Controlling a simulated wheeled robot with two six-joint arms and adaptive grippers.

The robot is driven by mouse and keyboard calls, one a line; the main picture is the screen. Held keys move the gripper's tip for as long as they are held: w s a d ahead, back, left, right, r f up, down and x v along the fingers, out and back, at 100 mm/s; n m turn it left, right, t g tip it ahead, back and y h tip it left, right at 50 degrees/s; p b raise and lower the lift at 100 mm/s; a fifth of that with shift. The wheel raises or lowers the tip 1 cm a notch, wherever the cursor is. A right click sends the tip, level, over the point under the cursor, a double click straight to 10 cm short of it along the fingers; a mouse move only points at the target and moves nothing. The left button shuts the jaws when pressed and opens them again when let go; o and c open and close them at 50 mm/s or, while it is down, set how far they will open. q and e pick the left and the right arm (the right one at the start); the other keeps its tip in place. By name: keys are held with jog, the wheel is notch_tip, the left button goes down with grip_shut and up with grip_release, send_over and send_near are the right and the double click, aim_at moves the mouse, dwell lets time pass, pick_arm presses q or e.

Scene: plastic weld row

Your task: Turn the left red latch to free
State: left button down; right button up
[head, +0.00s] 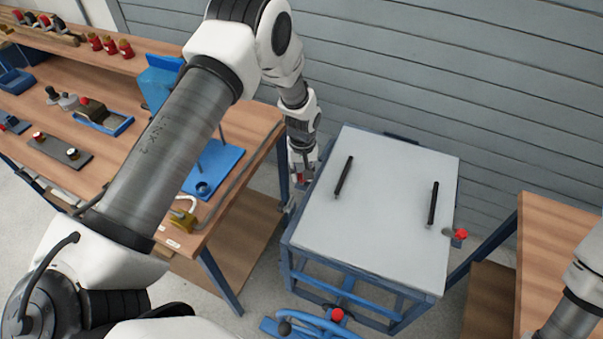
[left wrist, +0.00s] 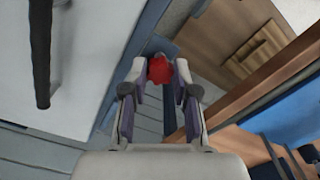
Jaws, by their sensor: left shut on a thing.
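The left red latch shows in the left wrist view as a red knob (left wrist: 159,70) at the side of the grey-topped blue cart. My left gripper (left wrist: 160,72) is shut on this knob, with one finger on each side of it. In the head view my left gripper (head: 302,172) reaches down at the left edge of the grey panel (head: 385,210) and hides most of the latch. The right red latch (head: 460,234) sits at the panel's right edge. My right gripper is out of view.
Two black handles (head: 343,177) (head: 433,204) stand on the panel. A wooden workbench (head: 258,132) with blue fixtures is close on the left, another wooden bench (head: 555,235) on the right. A red knob (head: 337,314) on blue tubing is in front. A grey slatted wall is behind.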

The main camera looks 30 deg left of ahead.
pick_arm(q)
jog(key=shift+s+f+n, duration=0.15)
jog(key=shift+n, duration=1.35)
jog(key=c, duration=0.9)
grip_release()
jog(key=shift+d, duration=0.1)
notch_tip(320, 180, up, 12)
jog(key=shift+d+r, duration=0.1)
